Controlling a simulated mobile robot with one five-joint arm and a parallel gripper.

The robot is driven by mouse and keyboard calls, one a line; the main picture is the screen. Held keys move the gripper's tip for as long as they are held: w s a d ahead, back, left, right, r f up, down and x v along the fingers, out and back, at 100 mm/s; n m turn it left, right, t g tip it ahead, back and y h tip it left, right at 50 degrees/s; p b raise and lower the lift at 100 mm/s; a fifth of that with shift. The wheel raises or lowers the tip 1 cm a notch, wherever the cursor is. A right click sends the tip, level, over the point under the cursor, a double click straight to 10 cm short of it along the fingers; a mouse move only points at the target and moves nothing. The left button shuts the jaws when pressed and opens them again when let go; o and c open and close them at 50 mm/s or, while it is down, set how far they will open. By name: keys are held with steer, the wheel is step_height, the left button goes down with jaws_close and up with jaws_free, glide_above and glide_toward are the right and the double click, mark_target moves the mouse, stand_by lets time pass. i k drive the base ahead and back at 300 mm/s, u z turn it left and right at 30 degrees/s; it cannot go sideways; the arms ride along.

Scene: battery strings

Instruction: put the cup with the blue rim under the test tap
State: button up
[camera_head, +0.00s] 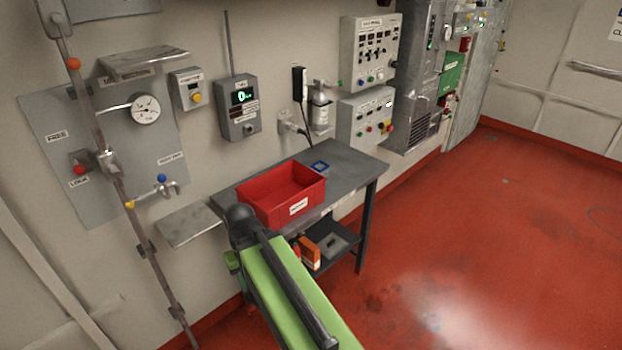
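The tap (166,187) is a small metal spout with a blue knob, on the grey wall panel at left. A bare metal shelf (190,222) juts from the wall below it and to its right. I cannot make out a cup with a blue rim. A red bin (298,207) with a white label stands on the grey table, and the part of its inside that shows looks empty. A small dark-blue object (320,167) lies behind it; its kind is unclear. My green and black arm reaches up from the bottom, but my gripper cannot be made out.
The grey table (352,170) has free room at its right end. A lower shelf (340,248) holds an orange box (308,252) and a dark tray. A pipe (125,205) runs down the wall at left. The red floor (470,230) is clear at right.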

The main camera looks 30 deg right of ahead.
mark_target(187, 219)
steer(key=z, duration=0.1)
steer(key=i, duration=0.95)
steer(key=u, duration=0.05)
